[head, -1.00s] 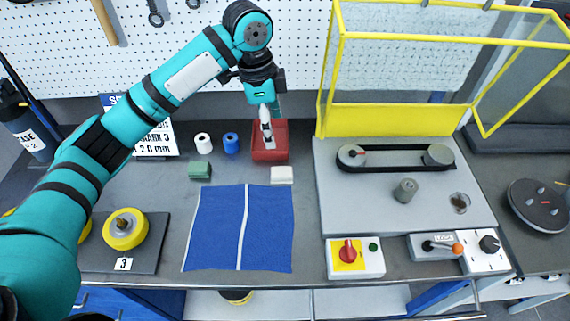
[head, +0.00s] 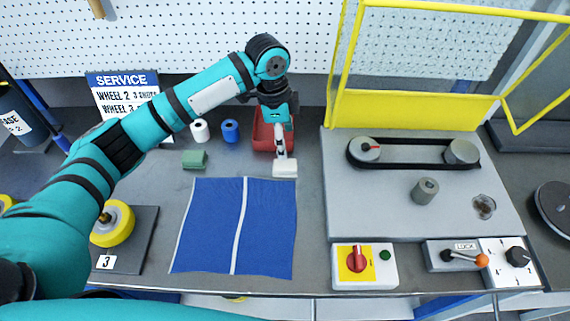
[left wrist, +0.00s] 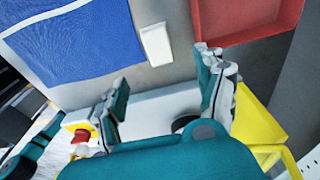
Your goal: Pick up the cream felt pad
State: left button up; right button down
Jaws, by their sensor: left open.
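The cream felt pad (head: 285,168) is a small pale block lying on the grey bench, just in front of the red bin (head: 263,139) and behind the blue mat (head: 262,235). My left gripper (head: 281,145) is over the bench just behind the pad, and its lower end overlaps the pad's back edge in the head view. In the left wrist view the pad (left wrist: 156,44) lies beyond the fingertips, roughly between their lines. The left gripper (left wrist: 165,86) has its fingers wide apart with nothing between them. My right gripper is not in view.
A green block (head: 194,159), a white roll (head: 200,131) and a blue roll (head: 231,131) stand left of the pad. A grey plate with a belt and pulleys (head: 415,153) is at the right, below a yellow-framed guard (head: 400,110). The bench between pad and plate is clear.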

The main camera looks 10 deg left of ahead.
pick_arm(q)
send_over(285, 164)
jog(key=f, duration=0.5)
jog(key=shift+w+p, duration=0.2)
jog(key=shift+p, duration=0.15)
jog(key=f+p, duration=0.1)
jog(key=f, duration=0.1)
jog(key=f+p, duration=0.1)
jog(key=f, duration=0.1)
jog(key=shift+s+f, duration=0.2)
jog(key=shift+f, duration=0.4)
jog(key=c, duration=1.2)
jog(key=shift+r, duration=0.1)
jog(key=shift+r, duration=0.35)
notch_tip(285, 164, up, 2)
jog(key=shift+w+r+b, duration=0.1)
jog(key=shift+r+b, duration=0.05)
jog(key=shift+b, duration=0.7)
jog(key=s+d+b, duration=0.1)
jog(key=s, duration=0.4)
jog(key=s+d+r+b, duration=0.1)
jog(key=s, duration=0.4)
jog(key=s+d+r+b, duration=0.1)
jog(key=s+d, duration=0.1)
jog(key=s, duration=0.3)
jog(key=shift+s+d, duration=0.1)
jog(key=shift+s, duration=0.2)
